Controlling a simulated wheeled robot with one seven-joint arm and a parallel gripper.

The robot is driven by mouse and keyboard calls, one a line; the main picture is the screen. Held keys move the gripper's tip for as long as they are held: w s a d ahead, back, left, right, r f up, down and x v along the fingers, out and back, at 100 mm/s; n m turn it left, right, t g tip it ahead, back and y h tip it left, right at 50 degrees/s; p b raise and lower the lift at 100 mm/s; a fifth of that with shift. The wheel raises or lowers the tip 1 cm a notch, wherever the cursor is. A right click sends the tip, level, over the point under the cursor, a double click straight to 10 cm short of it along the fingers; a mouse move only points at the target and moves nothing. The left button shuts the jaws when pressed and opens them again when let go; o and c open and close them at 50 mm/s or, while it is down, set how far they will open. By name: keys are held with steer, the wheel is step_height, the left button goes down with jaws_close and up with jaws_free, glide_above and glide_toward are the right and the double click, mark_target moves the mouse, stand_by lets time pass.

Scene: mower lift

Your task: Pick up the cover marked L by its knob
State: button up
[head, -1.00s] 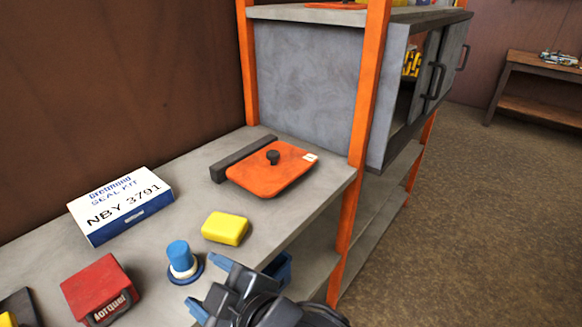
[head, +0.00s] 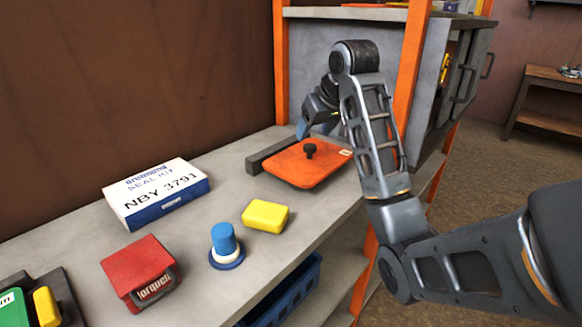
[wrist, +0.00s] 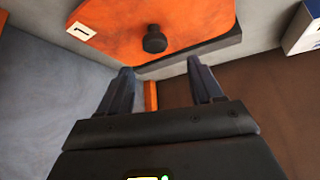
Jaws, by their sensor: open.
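The orange cover (head: 305,165) lies on the grey bench beside a dark bar, with a black knob (head: 310,150) standing on top. It has a small white label with a dark mark, too small to read surely in the head view. In the wrist view, the cover (wrist: 195,20) fills the top, with the knob (wrist: 154,40) beyond the fingers and roughly between their lines. My gripper (wrist: 160,78) is open and empty, apart from the knob. In the head view, my gripper (head: 307,128) is at the cover's far side, partly hidden by my arm.
The dark bar (head: 262,158) lies along the cover's left edge. An orange shelf post (head: 410,75) and a grey cabinet stand close behind. A white seal kit box (head: 155,193), yellow block (head: 265,216), blue knob-like piece (head: 225,247) and red box (head: 138,272) are nearer on the bench.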

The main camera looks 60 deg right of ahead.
mark_target(310, 146)
steer(key=shift+s+d, duration=0.2)
steer(key=shift+d, duration=0.3)
steer(key=shift+b+x, duration=0.4)
steer(key=shift+x, duration=0.5)
steer(key=shift+s+a+f+p+x, duration=0.1)
steer(key=shift+a+x, duration=0.05)
steer(key=shift+x, duration=0.75)
steer(key=shift+s+a+f+p+x, duration=0.1)
steer(key=shift+a+x, duration=0.1)
steer(key=shift+x, duration=0.65)
steer(key=shift+s+a+f+p+x, duration=0.1)
steer(key=shift+a+f+x, duration=0.05)
steer(key=shift+x, duration=0.75)
steer(key=shift+c, duration=0.3)
jaws_close()
steer(key=shift+r, duration=0.1)
